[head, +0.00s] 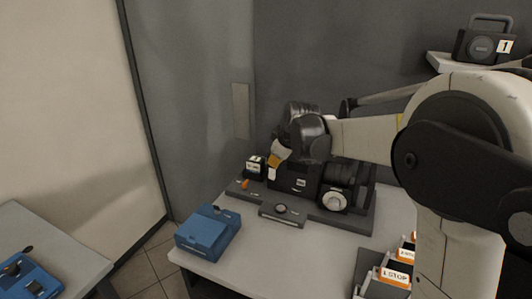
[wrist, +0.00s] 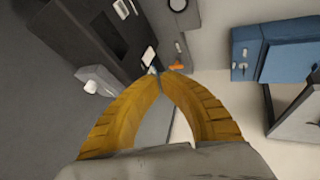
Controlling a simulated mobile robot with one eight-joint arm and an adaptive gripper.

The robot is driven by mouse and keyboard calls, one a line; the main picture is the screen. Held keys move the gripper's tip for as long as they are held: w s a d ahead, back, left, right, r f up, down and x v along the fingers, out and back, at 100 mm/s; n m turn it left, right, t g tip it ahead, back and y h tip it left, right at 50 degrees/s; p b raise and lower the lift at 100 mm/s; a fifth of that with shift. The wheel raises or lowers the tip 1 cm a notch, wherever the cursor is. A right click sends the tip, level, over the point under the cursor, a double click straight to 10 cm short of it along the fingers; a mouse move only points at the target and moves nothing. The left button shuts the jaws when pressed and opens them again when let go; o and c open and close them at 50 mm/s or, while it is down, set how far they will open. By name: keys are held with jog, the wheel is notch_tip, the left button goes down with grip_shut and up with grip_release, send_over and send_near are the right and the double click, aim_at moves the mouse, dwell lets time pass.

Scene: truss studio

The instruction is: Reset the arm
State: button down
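My gripper (head: 276,161) is above the back of the table, over the dark equipment, with my arm reaching in from the right. In the wrist view its two yellow fingers (wrist: 164,73) curve together and their tips meet or nearly meet. I see nothing clearly held between them. Behind the tips are a small white label and an orange lever (wrist: 176,67) on the dark equipment. The orange lever (head: 245,183) also shows in the head view, left of and below the gripper. Part of the equipment is hidden behind my gripper and wrist.
The dark equipment (head: 357,216) fills the table's back. A blue box (head: 208,232) sits at the table's (head: 262,268) left front. A labelled rack (head: 368,263) is at the right front. A shelf (head: 434,60) holds a device marked 1. Another table (head: 62,238) stands left.

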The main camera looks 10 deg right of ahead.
jog(key=s+a+r+m, duration=0.1)
jog(key=s+m, duration=0.2)
jog(key=s, duration=1)
jog(key=s+r+m, duration=0.2)
jog(key=s+m, duration=0.1)
jog(key=s, duration=1.1)
jog(key=s+f+m, duration=0.3)
jog(key=s+f, duration=0.2)
jog(key=s, duration=0.3)
jog(key=shift+s+h+b, duration=0.3)
jog(key=shift+h, duration=0.1)
